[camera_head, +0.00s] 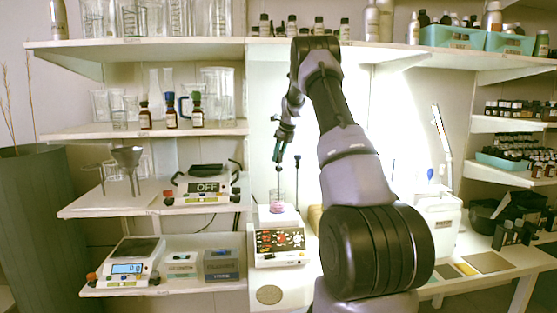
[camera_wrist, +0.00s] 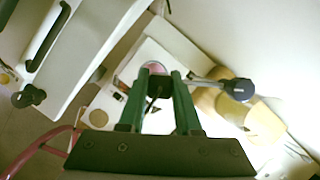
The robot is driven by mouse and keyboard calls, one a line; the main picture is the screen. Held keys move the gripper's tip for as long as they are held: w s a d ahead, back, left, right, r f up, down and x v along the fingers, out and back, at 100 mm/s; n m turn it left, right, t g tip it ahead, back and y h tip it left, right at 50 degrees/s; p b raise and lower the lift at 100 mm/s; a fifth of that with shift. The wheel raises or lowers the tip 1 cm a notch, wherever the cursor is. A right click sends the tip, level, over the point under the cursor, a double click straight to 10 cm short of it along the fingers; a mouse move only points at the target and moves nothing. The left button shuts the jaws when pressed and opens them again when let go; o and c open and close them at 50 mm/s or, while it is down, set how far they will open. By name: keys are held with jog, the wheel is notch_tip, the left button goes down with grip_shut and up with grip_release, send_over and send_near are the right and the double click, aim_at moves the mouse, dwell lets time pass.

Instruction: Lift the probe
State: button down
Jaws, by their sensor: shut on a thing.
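My gripper (camera_head: 279,152) is shut on the probe (camera_head: 278,168), a thin dark piece that hangs below the fingers over the stirrer. In the wrist view the green fingers of my gripper (camera_wrist: 160,78) close around the dark probe (camera_wrist: 156,91). A glass beaker with pink liquid (camera_head: 277,206) stands directly below on the white stirrer (camera_head: 281,257). I cannot tell whether the probe's lower end is inside the beaker. A thin rod with a dark knob (camera_head: 297,158) stands just right of the gripper; the knob also shows in the wrist view (camera_wrist: 238,89).
Left shelves hold small brown bottles (camera_head: 171,118), a scale marked OFF (camera_head: 207,187) and another scale (camera_head: 127,268). Glassware and bottles line the top shelf (camera_head: 140,45). A white device (camera_head: 437,222) stands right of my arm. Air around the gripper is narrow beside the rod.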

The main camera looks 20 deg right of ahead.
notch_tip(320, 180, up, 9)
jog(key=shift+f, duration=0.15)
jog(key=c, duration=0.6)
grip_release()
jog(key=shift+s+r, duration=0.15)
jog(key=shift+r, duration=0.25)
jog(key=s+d+r, duration=0.2)
jog(key=s+d, duration=0.2)
jog(key=s, duration=0.8)
jog(key=shift+s, duration=0.15)
